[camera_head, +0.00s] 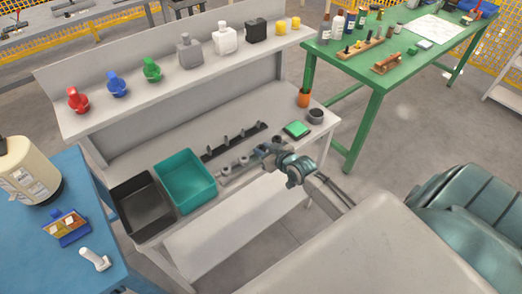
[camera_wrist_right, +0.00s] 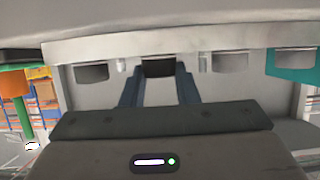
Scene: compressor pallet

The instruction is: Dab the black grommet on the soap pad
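The black grommet (camera_wrist_right: 158,68) shows in the right wrist view, in line with grey round pieces on the rail. My right gripper (camera_wrist_right: 159,82) has one finger on each side of it. I cannot tell whether the fingers press on it. In the head view my right gripper (camera_head: 266,151) is low at the bench's front edge, and the black grommet is hidden there. My left gripper is not in view.
A teal bin (camera_head: 187,210) and a black bin (camera_head: 146,232) stand left of the gripper. A dark rack with upright pegs (camera_head: 235,141) lies behind it. A grey cup (camera_head: 316,116) and an orange cup (camera_head: 304,99) stand near the pad. A shelf (camera_head: 190,73) overhangs the back.

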